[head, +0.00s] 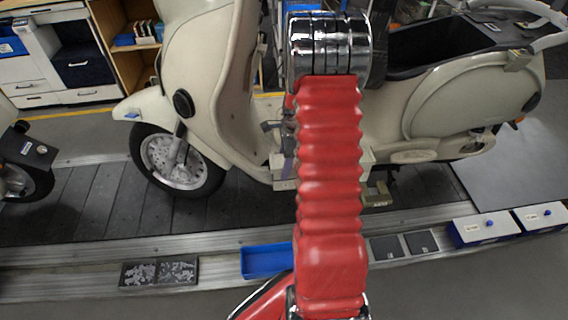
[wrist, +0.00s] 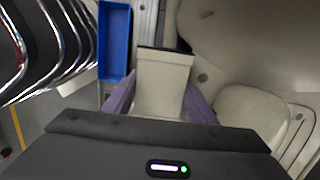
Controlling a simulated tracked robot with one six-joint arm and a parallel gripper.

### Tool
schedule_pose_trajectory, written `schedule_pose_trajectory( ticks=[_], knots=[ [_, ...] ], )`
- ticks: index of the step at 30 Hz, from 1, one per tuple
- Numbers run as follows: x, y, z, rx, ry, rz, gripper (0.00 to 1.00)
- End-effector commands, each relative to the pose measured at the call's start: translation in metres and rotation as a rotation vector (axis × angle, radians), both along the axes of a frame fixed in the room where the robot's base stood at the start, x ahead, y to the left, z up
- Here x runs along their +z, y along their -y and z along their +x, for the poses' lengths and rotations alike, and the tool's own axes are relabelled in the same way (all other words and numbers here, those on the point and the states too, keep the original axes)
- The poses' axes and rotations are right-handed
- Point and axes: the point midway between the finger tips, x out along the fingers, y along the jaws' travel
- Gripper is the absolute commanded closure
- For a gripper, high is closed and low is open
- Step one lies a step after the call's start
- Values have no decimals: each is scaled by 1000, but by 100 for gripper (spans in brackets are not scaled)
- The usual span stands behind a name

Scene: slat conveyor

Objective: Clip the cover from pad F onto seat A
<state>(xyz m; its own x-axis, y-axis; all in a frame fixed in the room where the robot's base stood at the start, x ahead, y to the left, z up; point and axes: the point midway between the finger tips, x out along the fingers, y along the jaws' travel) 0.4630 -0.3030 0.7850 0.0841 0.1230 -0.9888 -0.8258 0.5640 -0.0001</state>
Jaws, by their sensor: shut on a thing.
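The cover, a cream tapered box-like piece with a dark far edge, shows in the wrist view (wrist: 162,88). My gripper (wrist: 160,103) has its purple fingers shut on the cover's two sides. In the head view my red arm hides the gripper, and I cannot clearly make out the cover there. A cream scooter (head: 215,85) stands on the slat conveyor behind my arm; its cream body also fills the right of the wrist view (wrist: 245,45). I cannot tell which part is seat A. Two dark square pads (head: 421,242) lie right of my arm; pad F cannot be identified.
A blue tray (head: 262,261) lies on the conveyor's near edge, left of a pair of white lidded boxes (head: 486,229). A dark plate with grey pieces (head: 160,272) lies further left. Another scooter (head: 18,160) is at the left edge. The dark slats (head: 80,205) between the scooters are clear.

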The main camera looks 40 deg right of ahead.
Motion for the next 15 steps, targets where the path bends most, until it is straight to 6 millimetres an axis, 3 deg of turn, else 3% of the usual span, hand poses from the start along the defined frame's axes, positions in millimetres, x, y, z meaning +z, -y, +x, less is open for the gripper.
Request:
schedule_pose_trajectory(
  ticks=[8, 9, 15],
  knots=[
    [0, 0, 0, 0, 0, 0, 72],
    [0, 0, 0, 0, 0, 0, 47],
    [0, 0, 0, 0, 1, -1, 32]
  ],
)
